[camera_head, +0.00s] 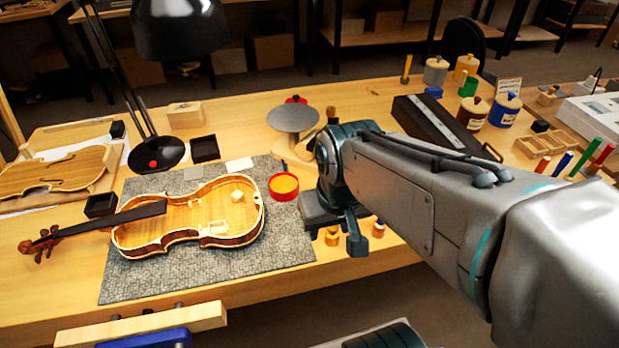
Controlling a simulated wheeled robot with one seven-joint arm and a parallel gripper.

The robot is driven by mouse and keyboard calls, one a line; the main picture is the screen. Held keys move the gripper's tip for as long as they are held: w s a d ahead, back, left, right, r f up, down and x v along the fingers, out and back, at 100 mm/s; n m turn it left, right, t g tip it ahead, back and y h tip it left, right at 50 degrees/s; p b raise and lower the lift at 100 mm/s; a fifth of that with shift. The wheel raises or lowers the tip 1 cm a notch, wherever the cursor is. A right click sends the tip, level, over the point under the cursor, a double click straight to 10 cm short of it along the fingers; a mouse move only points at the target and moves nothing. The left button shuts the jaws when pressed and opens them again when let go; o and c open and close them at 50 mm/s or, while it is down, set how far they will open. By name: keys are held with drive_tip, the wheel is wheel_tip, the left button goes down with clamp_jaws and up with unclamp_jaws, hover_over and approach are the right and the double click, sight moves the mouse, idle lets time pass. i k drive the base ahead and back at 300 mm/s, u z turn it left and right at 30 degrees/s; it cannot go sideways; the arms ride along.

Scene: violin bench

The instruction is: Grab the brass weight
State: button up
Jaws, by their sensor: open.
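My gripper (337,224) hangs over the front edge area of the bench, just right of the grey mat. Its jaws are open. A small gold-coloured piece (332,238) shows under it and looks like the brass weight, partly hidden by the gripper. I cannot tell whether it stands between the fingers or beyond them. A second small orange-brown piece (378,229) stands just right of the near finger; I cannot tell whether it is brass too.
An open violin body (190,225) lies on the grey mat (220,262), with a red-rimmed round tin (283,187) beside it. A round grey plate on a stand (293,118) is behind my gripper. A long dark case (440,125) and jars (473,112) stand at right.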

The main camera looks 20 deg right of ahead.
sight(331, 234)
drive_tip(key=z, duration=2.5)
drive_tip(key=k, duration=0.35)
drive_tip(key=u, duration=0.8)
